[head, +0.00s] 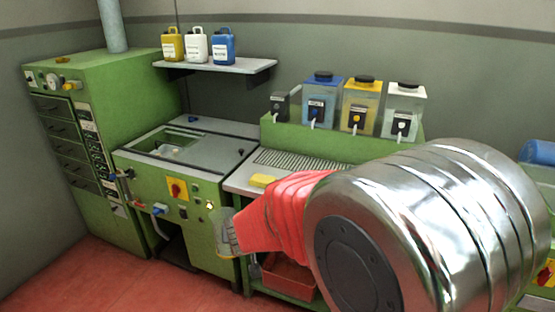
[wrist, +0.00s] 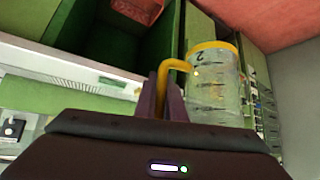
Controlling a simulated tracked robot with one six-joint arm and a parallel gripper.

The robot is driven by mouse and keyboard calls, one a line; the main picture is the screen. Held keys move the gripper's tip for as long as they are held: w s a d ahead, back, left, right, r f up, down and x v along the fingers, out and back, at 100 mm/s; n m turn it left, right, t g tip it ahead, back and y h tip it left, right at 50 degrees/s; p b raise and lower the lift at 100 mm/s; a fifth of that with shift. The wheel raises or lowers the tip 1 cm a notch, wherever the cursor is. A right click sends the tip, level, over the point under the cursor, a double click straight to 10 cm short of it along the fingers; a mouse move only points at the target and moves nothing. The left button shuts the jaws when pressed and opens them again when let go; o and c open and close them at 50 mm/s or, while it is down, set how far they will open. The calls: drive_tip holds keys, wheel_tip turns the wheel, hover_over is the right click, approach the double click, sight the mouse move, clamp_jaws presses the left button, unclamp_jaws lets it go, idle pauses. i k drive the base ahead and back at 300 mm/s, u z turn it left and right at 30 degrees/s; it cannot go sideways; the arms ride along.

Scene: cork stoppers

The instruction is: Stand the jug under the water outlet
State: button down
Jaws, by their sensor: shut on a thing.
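My gripper (wrist: 165,98) is shut on the yellow handle of the clear jug (wrist: 213,95), which has a yellow rim and a dark mark "2". In the head view the jug (head: 223,233) hangs in the air at the end of my red arm, in front of the green bench and left of the dispensers. My gripper partly covers it there. At the back stand a blue dispenser (head: 320,99), a yellow dispenser (head: 362,104), a clear-white dispenser (head: 404,110) and a small grey one (head: 279,105), each with a spout. I cannot read which gives water.
A slatted drain grid (head: 300,160) lies before the dispensers, partly behind my arm. A yellow sponge (head: 263,180) lies on the bench's front left. A green machine with a basin (head: 180,150) stands left. A red bin (head: 288,275) sits below the bench. Canisters stand on the shelf (head: 217,68).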

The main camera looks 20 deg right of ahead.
sight(276, 160)
drive_tip(key=z, duration=0.1)
drive_tip(key=i, duration=1.65)
drive_tip(key=u, duration=1.8)
drive_tip(key=k, duration=0.4)
drive_tip(key=z, duration=0.05)
